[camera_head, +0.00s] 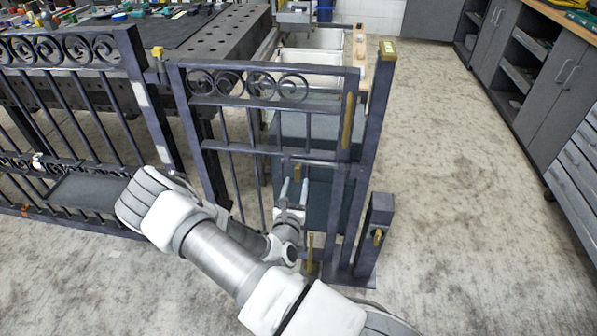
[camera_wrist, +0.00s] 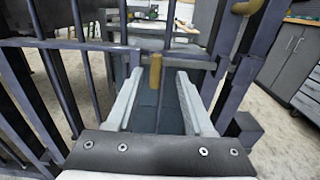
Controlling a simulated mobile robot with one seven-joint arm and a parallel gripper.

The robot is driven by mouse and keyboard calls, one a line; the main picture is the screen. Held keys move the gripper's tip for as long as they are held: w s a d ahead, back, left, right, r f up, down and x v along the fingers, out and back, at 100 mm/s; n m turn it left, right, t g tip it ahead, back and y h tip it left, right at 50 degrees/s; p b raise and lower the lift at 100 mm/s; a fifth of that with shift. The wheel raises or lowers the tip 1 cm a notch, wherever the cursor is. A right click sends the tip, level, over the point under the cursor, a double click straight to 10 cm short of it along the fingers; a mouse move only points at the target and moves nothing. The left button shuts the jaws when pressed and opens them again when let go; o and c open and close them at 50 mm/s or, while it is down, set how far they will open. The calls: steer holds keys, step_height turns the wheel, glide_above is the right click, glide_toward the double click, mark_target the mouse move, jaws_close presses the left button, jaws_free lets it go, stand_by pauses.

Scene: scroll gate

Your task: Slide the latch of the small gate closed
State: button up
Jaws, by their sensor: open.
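The small gate (camera_head: 265,102) is a dark metal frame with scrollwork and upright bars, standing beside a tall post (camera_head: 378,110). A short brass knob (camera_head: 297,172) sits below the horizontal bar (camera_head: 322,163) of the gate's latch. In the wrist view the brass knob (camera_wrist: 155,72) stands upright between the two pale fingers. My gripper (camera_head: 294,185) is open, with its fingertips on either side of the knob; I cannot tell whether either finger touches it. Whether the bar's right end enters the post is unclear.
A brass handle (camera_head: 347,120) stands upright on the gate's right side. A short post (camera_head: 375,240) with a brass fitting is at lower right. A scrollwork fence (camera_head: 75,50) and workbench (camera_head: 215,45) lie left and behind. The floor right of the gate is clear.

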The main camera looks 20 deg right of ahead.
steer(key=p+v, duration=0.1)
steer(key=v, duration=1)
